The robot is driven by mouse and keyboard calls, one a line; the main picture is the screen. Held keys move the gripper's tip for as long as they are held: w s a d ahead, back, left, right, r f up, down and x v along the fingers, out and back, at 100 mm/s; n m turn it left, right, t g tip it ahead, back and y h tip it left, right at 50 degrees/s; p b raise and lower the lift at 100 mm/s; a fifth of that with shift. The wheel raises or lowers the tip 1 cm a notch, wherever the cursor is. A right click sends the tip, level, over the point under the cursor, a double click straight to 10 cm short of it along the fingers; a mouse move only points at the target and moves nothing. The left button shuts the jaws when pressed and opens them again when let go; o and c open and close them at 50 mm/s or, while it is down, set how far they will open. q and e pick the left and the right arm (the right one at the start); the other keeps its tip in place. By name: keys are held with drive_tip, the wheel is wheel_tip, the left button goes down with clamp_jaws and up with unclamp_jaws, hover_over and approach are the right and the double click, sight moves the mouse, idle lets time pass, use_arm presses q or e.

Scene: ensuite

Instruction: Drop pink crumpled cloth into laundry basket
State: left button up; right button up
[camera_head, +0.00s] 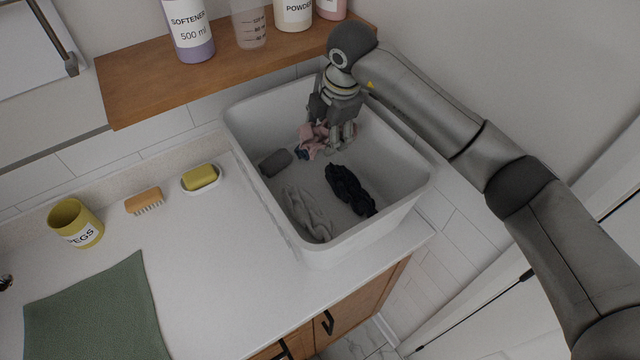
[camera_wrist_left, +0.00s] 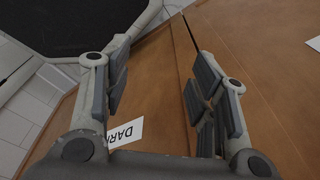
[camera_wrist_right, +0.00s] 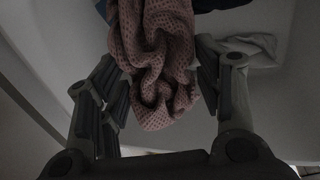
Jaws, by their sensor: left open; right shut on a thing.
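The pink crumpled cloth (camera_head: 313,138) is in my right gripper (camera_head: 333,130), inside the white tub (camera_head: 345,245) near its back. In the right wrist view the knitted pink cloth (camera_wrist_right: 155,60) hangs between the fingers of my right gripper (camera_wrist_right: 158,75), which are shut on it. A black cloth (camera_head: 350,190), a light grey cloth (camera_head: 307,213) and a small dark grey cloth (camera_head: 275,162) lie in the tub. My left gripper (camera_wrist_left: 155,70) is open and empty above a brown wooden surface.
A wooden shelf (camera_head: 140,85) with a softener bottle (camera_head: 188,30) and other containers is behind the tub. A yellow pegs cup (camera_head: 76,224), brush (camera_head: 144,200), yellow soap (camera_head: 200,177) and green cloth (camera_head: 98,312) are on the counter. A "DAR…" label (camera_wrist_left: 125,133) shows below my left gripper.

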drive_tip(key=shift+s+a+r, duration=0.1)
drive_tip(key=shift+s+r, duration=0.05)
drive_tip(key=shift+s, duration=0.05)
drive_tip(key=o, duration=0.7)
drive_tip(key=shift+c, duration=0.2)
drive_tip(key=o, duration=0.4)
drive_tip(key=shift+w, duration=0.1)
use_arm(q)
drive_tip(key=shift+s+d, duration=0.1)
drive_tip(key=shift+s, duration=0.25)
use_arm(e)
drive_tip(key=v, duration=1.2)
use_arm(q)
drive_tip(key=shift+s, duration=0.1)
